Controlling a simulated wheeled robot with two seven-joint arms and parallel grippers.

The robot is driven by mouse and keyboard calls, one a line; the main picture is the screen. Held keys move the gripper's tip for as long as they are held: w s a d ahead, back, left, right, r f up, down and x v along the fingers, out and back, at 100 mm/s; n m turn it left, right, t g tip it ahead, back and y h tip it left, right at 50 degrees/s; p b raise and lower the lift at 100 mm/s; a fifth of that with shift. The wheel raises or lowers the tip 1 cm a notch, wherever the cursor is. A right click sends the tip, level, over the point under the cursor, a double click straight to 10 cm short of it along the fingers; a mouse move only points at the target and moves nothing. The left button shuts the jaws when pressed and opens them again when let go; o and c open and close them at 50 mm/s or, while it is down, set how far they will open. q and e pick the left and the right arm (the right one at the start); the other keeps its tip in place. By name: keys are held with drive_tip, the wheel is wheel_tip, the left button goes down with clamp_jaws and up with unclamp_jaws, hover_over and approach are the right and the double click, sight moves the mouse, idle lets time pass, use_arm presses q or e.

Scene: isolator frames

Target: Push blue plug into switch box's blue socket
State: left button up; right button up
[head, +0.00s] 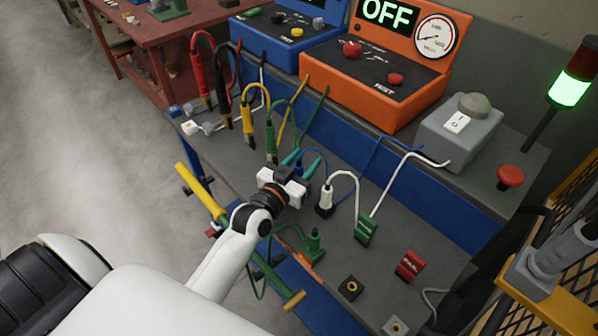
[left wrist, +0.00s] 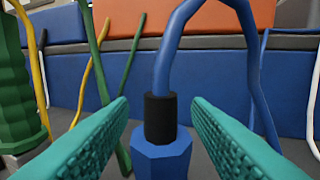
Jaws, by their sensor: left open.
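My left gripper (head: 298,163) is open above the bench, its teal fingers pointing away from me. In the left wrist view its fingertips (left wrist: 158,103) stand on either side of the blue plug (left wrist: 160,157), with a visible gap to each finger. The plug has a faceted blue body, a black collar and a blue cable (left wrist: 168,55) rising from it in an arc. The plug's lower end is out of that view, and the gripper mostly hides it in the head view. A grey switch box (head: 437,140) with a white rocker stands on the right. I cannot make out its blue socket. My right gripper is not in view.
A white plug (head: 325,198) stands just right of my gripper. Yellow (head: 246,122) and green (head: 271,140) plugs stand to its left. An orange tester (head: 375,85) reading OFF is behind. A red button (head: 510,177) and yellow fencing (head: 545,290) are at right.

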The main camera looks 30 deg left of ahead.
use_arm(q)
clamp_jaws()
idle(0.3)
wheel_tip(320, 180, up, 10)
drive_tip(key=p, duration=0.1)
idle(0.4)
